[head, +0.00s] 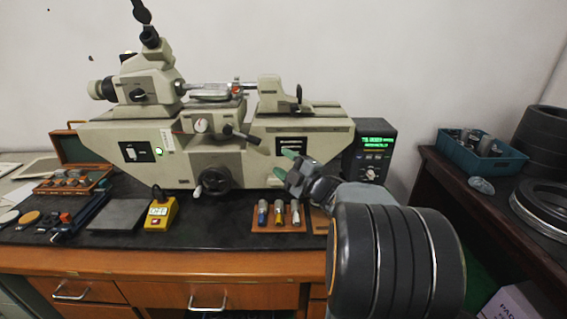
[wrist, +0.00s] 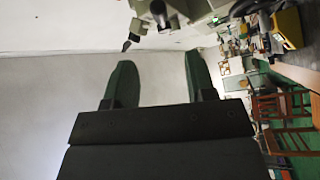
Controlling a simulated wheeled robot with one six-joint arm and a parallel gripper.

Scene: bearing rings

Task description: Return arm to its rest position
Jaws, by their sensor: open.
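My gripper (head: 285,163) is in the head view, raised in front of the right part of the large beige measuring machine (head: 300,133). Its two green-tipped fingers stand apart with nothing between them. In the wrist view my gripper (wrist: 160,85) shows both green fingers spread and empty, with a pale wall beyond. Part of the machine (wrist: 185,15) shows at the top of the wrist view. My dark arm hides part of the bench's right side in the head view.
A wooden block with several small cylinders (head: 278,228) sits on the dark bench top below my gripper. A yellow box (head: 160,215), a grey plate (head: 118,214) and a wooden case (head: 85,147) are further left. A blue bin (head: 485,165) and black rings (head: 545,205) are on the right table.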

